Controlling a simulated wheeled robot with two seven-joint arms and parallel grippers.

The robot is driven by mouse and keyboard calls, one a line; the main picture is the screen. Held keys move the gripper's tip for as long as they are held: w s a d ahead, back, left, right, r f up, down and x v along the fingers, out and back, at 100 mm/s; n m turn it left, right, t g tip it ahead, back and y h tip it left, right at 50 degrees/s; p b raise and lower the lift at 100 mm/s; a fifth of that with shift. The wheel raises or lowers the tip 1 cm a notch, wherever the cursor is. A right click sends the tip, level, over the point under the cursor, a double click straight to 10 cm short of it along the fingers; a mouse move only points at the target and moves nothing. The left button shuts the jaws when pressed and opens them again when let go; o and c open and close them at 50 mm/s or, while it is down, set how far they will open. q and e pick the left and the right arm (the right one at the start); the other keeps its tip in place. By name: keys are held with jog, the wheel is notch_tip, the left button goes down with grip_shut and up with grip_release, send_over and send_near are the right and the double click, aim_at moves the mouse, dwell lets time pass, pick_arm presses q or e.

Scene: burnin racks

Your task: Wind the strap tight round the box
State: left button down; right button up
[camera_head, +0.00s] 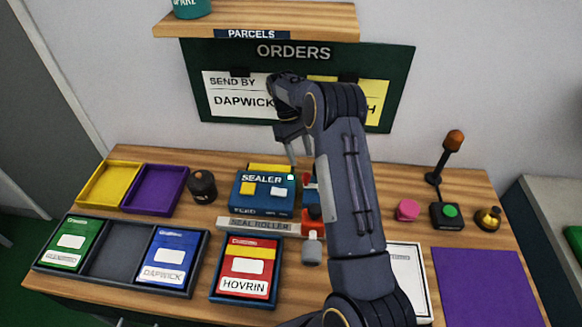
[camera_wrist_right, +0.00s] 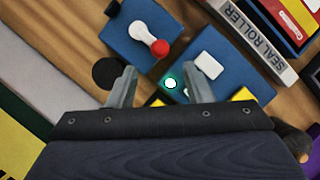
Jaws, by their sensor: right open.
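My right gripper (camera_head: 292,158) is open and empty above the back right part of the blue sealer (camera_head: 262,210). In the right wrist view its spread fingers (camera_wrist_right: 158,86) frame the sealer's lit green button (camera_wrist_right: 171,84). Beside it is a blue block (camera_wrist_right: 128,33) with a white lever and red knob (camera_wrist_right: 160,47); my arm partly hides it in the head view. A red box (camera_head: 248,263) marked HOVRIN with a yellow band lies in a dark tray. A blue box (camera_head: 167,257) and a green box (camera_head: 75,245) lie in another tray. I cannot make out a strap. My left gripper is not in view.
The seal roller plate (camera_head: 258,226) lies before the sealer. Yellow (camera_head: 108,184) and purple (camera_head: 155,188) trays are at left. A green-button box (camera_head: 445,215), lamp (camera_head: 454,142) and bell (camera_head: 488,219) stand at right. A purple mat (camera_head: 487,288) is front right. A shelf hangs above.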

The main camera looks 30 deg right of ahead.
jog(key=b+x, duration=0.6)
jog(key=x, duration=0.1)
jog(key=shift+s+f, duration=0.15)
jog(key=shift+f, duration=0.2)
jog(key=c, duration=1)
